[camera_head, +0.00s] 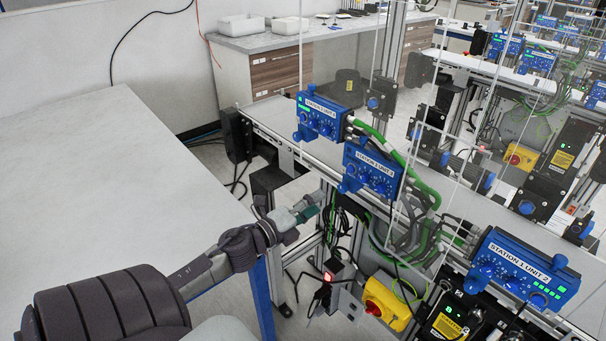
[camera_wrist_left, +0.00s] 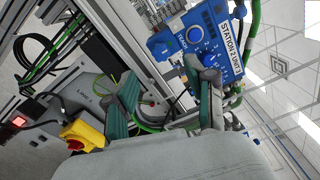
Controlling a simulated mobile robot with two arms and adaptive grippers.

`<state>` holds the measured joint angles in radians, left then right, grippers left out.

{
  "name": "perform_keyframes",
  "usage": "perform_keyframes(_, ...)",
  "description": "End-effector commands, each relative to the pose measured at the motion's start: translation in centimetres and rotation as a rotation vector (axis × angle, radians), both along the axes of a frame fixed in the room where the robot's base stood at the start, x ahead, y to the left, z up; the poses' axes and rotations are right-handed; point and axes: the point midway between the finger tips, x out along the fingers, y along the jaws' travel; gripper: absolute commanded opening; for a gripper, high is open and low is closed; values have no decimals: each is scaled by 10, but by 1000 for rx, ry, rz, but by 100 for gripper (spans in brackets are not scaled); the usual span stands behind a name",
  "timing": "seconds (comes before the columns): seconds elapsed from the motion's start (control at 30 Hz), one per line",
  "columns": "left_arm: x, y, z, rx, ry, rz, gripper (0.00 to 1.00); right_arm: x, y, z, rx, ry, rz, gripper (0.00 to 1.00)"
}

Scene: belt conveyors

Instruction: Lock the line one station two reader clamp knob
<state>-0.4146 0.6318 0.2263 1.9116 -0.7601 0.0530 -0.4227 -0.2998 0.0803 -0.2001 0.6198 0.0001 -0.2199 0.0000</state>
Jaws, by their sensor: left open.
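A blue reader box (camera_head: 373,172) with a white label sits on the rail of the near conveyor. A blue knob (camera_head: 349,187) sticks out at its lower left end. In the left wrist view a blue box (camera_wrist_left: 200,42) has a label starting "STATION 2", small dials and a knob (camera_wrist_left: 160,46) at its left end. I cannot tell which knob is the clamp knob or whether it is locked. My left gripper (camera_head: 309,207) is open and empty, below and left of the box. Its green-padded fingers (camera_wrist_left: 165,98) are apart in the wrist view, the right one overlapping the box's lower edge.
Another blue box (camera_head: 320,117) stands farther back on the rail, and a "STATION 1 UNIT 2" box (camera_head: 525,274) is front right. A yellow switch box with a red knob (camera_head: 386,300), green cables and clear panels are close by. A grey table (camera_head: 95,190) lies left.

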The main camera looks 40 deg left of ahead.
Motion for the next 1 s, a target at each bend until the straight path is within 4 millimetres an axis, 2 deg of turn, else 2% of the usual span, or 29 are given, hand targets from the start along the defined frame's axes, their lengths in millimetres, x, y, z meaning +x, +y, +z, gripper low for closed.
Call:
perform_keyframes(0.1, -20, 1, -1, -2, 2, 1, 55, 0, 0, 0, 0, 0, 0, 56)
perform_keyframes(0.3, -35, 3, 0, 1, 0, 0, 55, 0, 0, 0, 0, 0, 0, 56)
perform_keyframes(0.9, -36, 3, -1, -1, 1, 1, 55, 0, 1, 0, 0, 0, 0, 56)
perform_keyframes(1.0, -36, 8, -15, -34, 24, 21, 55, 0, 0, -1, 0, 0, 0, 56)
